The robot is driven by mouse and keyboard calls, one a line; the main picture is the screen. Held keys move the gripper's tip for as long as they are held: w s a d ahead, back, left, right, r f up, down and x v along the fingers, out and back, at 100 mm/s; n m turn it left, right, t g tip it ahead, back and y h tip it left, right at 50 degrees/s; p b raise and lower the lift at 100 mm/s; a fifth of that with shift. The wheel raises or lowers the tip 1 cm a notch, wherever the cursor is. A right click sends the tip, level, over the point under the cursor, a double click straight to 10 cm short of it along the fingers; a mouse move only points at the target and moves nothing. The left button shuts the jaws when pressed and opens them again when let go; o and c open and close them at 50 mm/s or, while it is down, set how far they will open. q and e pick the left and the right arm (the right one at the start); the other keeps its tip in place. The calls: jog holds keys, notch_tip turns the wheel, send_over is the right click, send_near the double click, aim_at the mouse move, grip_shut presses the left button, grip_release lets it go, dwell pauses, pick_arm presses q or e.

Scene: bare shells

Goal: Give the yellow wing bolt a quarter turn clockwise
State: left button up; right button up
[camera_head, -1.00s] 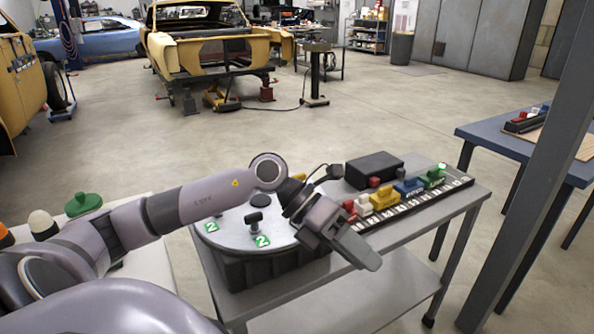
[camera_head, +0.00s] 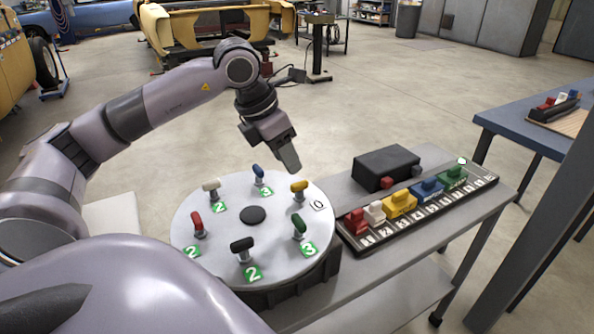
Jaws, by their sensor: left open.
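The yellow wing bolt (camera_head: 299,187) stands upright on the right rear part of the round grey plate (camera_head: 255,215), beside a white tag (camera_head: 318,205) that reads 0. Other wing bolts ring the plate: blue (camera_head: 258,173), white (camera_head: 211,188), red (camera_head: 197,224), black (camera_head: 242,248) and green (camera_head: 299,228). They have green number tags beside them. My left gripper (camera_head: 290,162) is above the rear of the plate, just behind and above the yellow bolt. It points down, is open and touches no bolt. My right gripper is not in view.
A numbered rack (camera_head: 420,215) with red, white, yellow, blue and green blocks lies right of the plate. A black box (camera_head: 386,168) stands behind it. The grey bench (camera_head: 345,190) is bare between plate and box. A grey post (camera_head: 530,230) rises at the right.

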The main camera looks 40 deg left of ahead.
aim_at(299, 182)
pick_arm(q)
jog(key=x, duration=0.6)
jog(key=shift+w+d+f+p, duration=0.1)
jog(key=shift+d+f+p, duration=0.05)
jog(key=shift+f+p, duration=0.15)
grip_shut()
